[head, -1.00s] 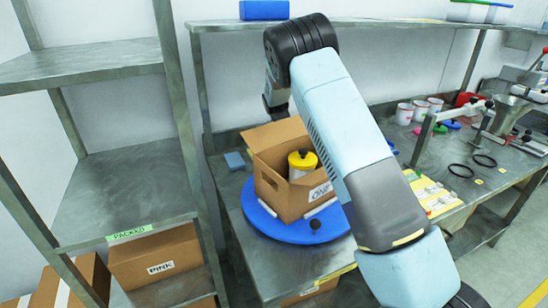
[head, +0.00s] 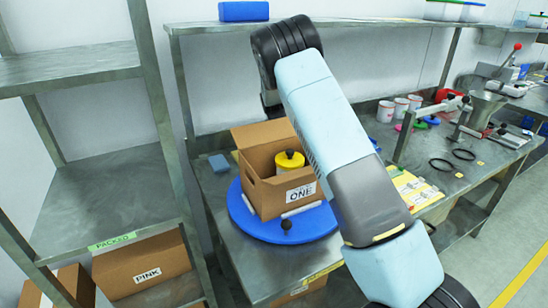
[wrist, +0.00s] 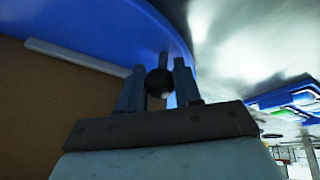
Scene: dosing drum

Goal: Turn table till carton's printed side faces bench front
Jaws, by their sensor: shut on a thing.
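The open carton (head: 268,196) stands on the blue turntable (head: 262,231). Its printed side, with a white "ONE" label (head: 300,192), shows toward the lower right and looks roughly parallel to the bench's front edge. A yellow-lidded tub (head: 290,160) is inside. One black knob (head: 286,225) stands free on the turntable's front part. In the wrist view, my gripper (wrist: 158,78) is shut on another black knob (wrist: 159,83), beside the carton wall (wrist: 60,95) and a pale strip (wrist: 75,57). The head view hides my gripper behind the carton and arm.
A metal shelf (head: 110,190) with packed cartons stands left. Yellow sheets (head: 412,187), black rings (head: 440,164), white cups (head: 385,111) and a press stand sit on the bench to the right.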

